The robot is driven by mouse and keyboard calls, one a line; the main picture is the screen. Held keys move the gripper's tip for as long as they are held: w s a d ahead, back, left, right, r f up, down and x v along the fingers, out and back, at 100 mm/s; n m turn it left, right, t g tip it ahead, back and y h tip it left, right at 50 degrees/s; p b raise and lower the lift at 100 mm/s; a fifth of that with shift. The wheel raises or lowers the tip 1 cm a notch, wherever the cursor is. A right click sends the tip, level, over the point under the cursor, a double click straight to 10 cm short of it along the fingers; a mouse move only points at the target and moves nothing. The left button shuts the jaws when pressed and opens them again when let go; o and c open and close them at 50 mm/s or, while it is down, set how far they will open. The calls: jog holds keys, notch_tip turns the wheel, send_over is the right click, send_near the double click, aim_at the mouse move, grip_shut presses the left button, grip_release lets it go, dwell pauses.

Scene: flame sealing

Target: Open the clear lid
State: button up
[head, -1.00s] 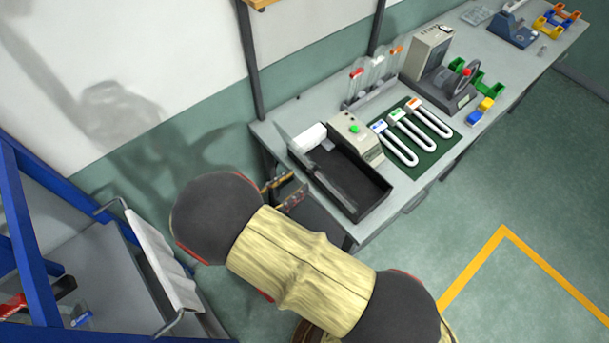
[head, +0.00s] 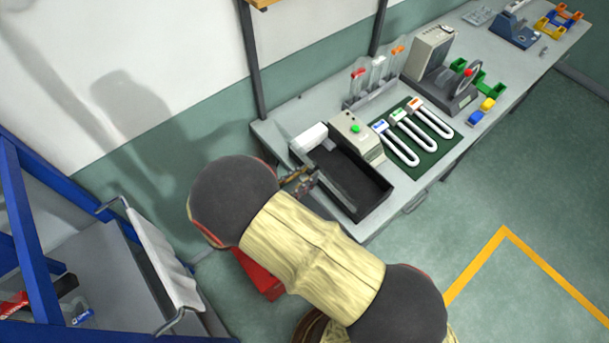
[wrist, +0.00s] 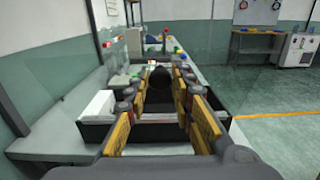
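The black open-looking box (head: 372,205) sits at the near-left end of the bench, beside a beige unit with a green button (head: 355,130). The clear lid is hard to make out; a faint grey sheen shows over the box, and I cannot tell its exact position. My gripper (head: 298,182) is at the box's left side, close to its rim; contact cannot be told. In the wrist view my gripper (wrist: 160,82) has its yellow-padded fingers spread apart, with nothing visible held between them. The box's dark wall (wrist: 160,131) shows between and beyond the fingers.
A white block (head: 309,137) stands at the box's back left. A green mat (head: 437,152) with several white U-shaped pieces lies to the right. Clear tubes in a rack (head: 374,92) stand behind. A blue-framed cart (head: 38,270) is at left. The floor right of the bench is clear.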

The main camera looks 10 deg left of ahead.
aim_at(317, 166)
grip_shut()
dwell(0.3)
jog(key=p, duration=0.1)
jog(key=w+d+r+g+p, duration=0.1)
jog(key=shift+w+r+y+p, duration=0.1)
jog(key=shift+r+y+p, duration=0.15)
jog(key=shift+y+p, duration=0.05)
jog(key=shift+w+d+g+y+p, duration=0.3)
jog(key=shift+w+d+y+p, duration=0.15)
jog(key=shift+p, duration=0.1)
